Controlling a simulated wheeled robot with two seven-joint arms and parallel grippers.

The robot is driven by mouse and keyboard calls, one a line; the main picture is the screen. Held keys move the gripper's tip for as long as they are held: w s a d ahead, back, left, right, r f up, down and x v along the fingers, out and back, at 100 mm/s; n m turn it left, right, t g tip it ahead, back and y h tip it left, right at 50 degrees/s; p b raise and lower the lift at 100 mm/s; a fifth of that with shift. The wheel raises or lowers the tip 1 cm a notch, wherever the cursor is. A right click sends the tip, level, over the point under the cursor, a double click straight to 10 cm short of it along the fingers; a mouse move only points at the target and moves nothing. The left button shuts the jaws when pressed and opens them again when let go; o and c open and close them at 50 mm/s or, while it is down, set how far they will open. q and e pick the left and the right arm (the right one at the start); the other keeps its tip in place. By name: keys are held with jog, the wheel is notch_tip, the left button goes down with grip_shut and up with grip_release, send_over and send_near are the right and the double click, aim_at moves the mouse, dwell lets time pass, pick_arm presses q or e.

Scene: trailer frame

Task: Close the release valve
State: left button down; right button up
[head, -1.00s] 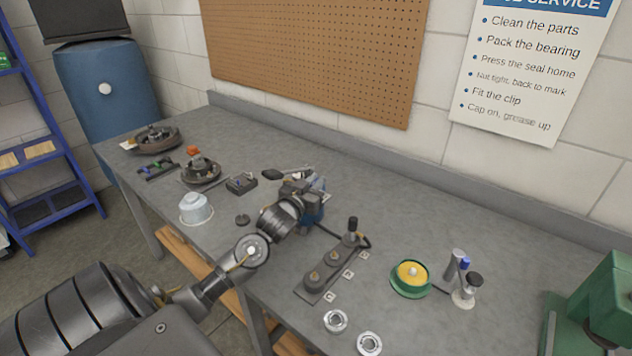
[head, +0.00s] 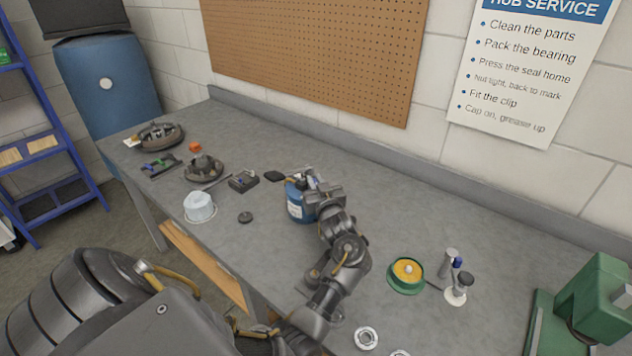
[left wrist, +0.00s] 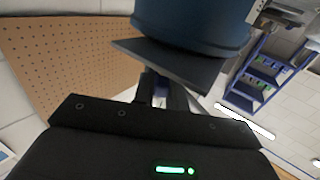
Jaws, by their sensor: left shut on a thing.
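A blue canister (head: 297,207) with a dark top stands upright on the bench. My left gripper (head: 318,190) is at its upper right side and partly covers it. In the left wrist view the canister (left wrist: 195,22) fills the top, with a flat dark plate (left wrist: 190,65) in front of it. The fingers of my left gripper (left wrist: 160,92) reach just under the plate and are shut on a small part, with a bit of blue between them. I cannot make out its shape or tell which piece is the release valve. My right gripper is not in view.
A green machine (head: 590,305) stands at right. My left arm hides most of a fixture.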

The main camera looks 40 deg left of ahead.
pick_arm(q)
jog(key=shift+r+n+g+y, duration=0.15)
jog(key=shift+n+g+y, duration=0.25)
jog(key=shift+g, duration=0.1)
jog(key=c, duration=1.4)
grip_release()
jog(key=shift+c, duration=0.2)
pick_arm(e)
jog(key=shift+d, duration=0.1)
